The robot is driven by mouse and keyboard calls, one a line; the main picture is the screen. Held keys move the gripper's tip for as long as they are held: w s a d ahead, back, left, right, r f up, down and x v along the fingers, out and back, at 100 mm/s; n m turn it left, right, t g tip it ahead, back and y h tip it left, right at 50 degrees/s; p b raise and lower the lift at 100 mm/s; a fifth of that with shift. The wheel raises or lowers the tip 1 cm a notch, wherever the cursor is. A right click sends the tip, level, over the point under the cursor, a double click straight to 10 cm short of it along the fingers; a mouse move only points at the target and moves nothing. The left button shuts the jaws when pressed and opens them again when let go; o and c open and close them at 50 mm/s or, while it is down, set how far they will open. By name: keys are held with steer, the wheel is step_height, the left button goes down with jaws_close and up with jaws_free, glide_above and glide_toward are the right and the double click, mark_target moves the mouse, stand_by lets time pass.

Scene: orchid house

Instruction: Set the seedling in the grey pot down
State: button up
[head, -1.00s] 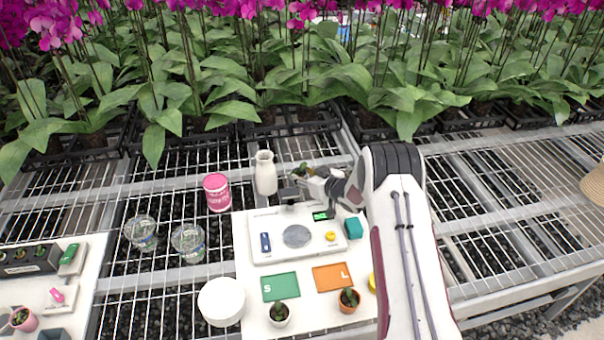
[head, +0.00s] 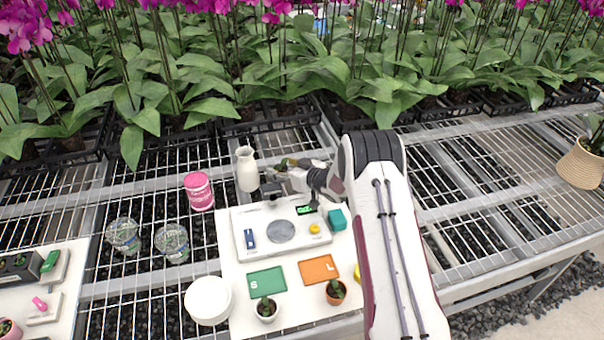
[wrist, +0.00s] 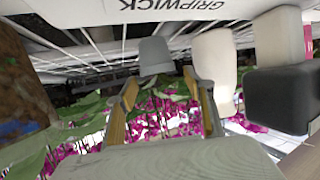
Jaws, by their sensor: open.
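The grey pot (wrist: 155,56) shows in the wrist view just ahead of my gripper, between the fingertips, with a gap on each side. The picture there is upside down, and green leaves show around its rim. My gripper (wrist: 160,84) is open, its two fingers spread. In the head view my gripper (head: 284,168) is behind the white scale, right of the white vase (head: 247,170). Seedling leaves (head: 288,161) show at its tips, but the grey pot is hidden there. What the pot's base rests on is not clear.
A dark block (head: 270,190) stands close to my gripper. The scale (head: 240,240) has a round grey plate. Green (head: 266,283) and orange (head: 319,269) mats lie in front, with white (head: 266,311) and terracotta (head: 335,293) pots nearby. A pink tin (head: 199,191) stands left.

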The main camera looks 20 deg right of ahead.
steer(key=shift+v, duration=5.95)
steer(key=shift+d, duration=0.1)
steer(key=s+d+r+m+h, duration=0.1)
steer(key=s+r+h, duration=0.1)
steer(key=r, duration=0.5)
steer(key=s+d+r+h, duration=0.2)
steer(key=r, duration=0.6)
steer(key=s+r+m+g+h, duration=0.2)
steer(key=s+r+h, duration=0.1)
steer(key=s+r, duration=0.7)
steer(key=s+a+g+y, duration=0.1)
steer(key=s+a, duration=0.3)
steer(key=s, duration=1.2)
steer(key=s+a+m+g, duration=0.1)
steer(key=s+a+g, duration=0.2)
steer(key=s, duration=1.4)
steer(key=shift+s+a+m+g+y, duration=0.3)
steer(key=shift+a+g+y, duration=0.1)
steer(key=shift+a, duration=0.35)
